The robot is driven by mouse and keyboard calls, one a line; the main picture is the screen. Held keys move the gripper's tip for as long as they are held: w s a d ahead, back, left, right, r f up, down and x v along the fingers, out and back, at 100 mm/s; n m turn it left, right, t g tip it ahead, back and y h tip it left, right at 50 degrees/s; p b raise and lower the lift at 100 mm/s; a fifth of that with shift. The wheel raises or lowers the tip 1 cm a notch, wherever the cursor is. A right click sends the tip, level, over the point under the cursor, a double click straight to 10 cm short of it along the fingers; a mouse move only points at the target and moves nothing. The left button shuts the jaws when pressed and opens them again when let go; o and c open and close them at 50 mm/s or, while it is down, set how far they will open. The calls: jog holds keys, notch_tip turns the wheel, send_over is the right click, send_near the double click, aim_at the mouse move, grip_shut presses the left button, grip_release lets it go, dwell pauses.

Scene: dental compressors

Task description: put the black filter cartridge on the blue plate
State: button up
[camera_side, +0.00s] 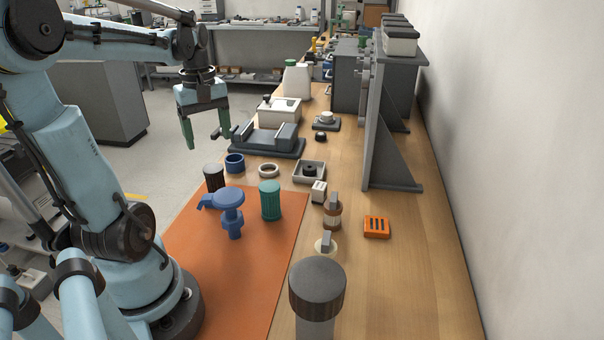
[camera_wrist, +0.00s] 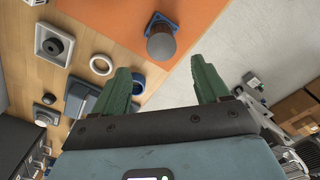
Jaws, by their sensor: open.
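The black filter cartridge (camera_side: 214,178) is a dark upright cylinder at the far left corner of the orange mat. The wrist view shows its top (camera_wrist: 162,44), beyond my fingertips. The blue plate (camera_side: 229,195) appears as a round blue top on a stem, with an arm to its left, nearer the camera than the cartridge; nothing rests on it. A blue edge shows behind the cartridge in the wrist view; I cannot tell whether it is the same piece. My gripper (camera_side: 206,140) is open and empty, its green fingers pointing down, above and apart from the cartridge.
A green ribbed cylinder (camera_side: 270,201) stands right of the blue plate. A blue ring (camera_side: 235,163), a pale ring (camera_side: 268,171) and a grey tray (camera_side: 296,173) lie beyond the orange mat (camera_side: 225,275). A large dark-capped cylinder (camera_side: 317,290) stands in front. The mat's near part is clear.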

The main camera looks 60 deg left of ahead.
jog(key=w+d+f+m+t, duration=0.1)
jog(key=w+d+m+t, duration=0.2)
jog(key=d+m, duration=0.6)
jog(key=w+d+f+m+t, duration=0.1)
jog(key=w+d+m+t, duration=0.3)
jog(key=d+m, duration=0.4)
jog(key=w+d, duration=0.1)
jog(key=d, duration=0.5)
jog(key=shift+d+f+m, duration=0.25)
jog(key=shift+d+m, duration=0.1)
jog(key=shift+m, duration=0.05)
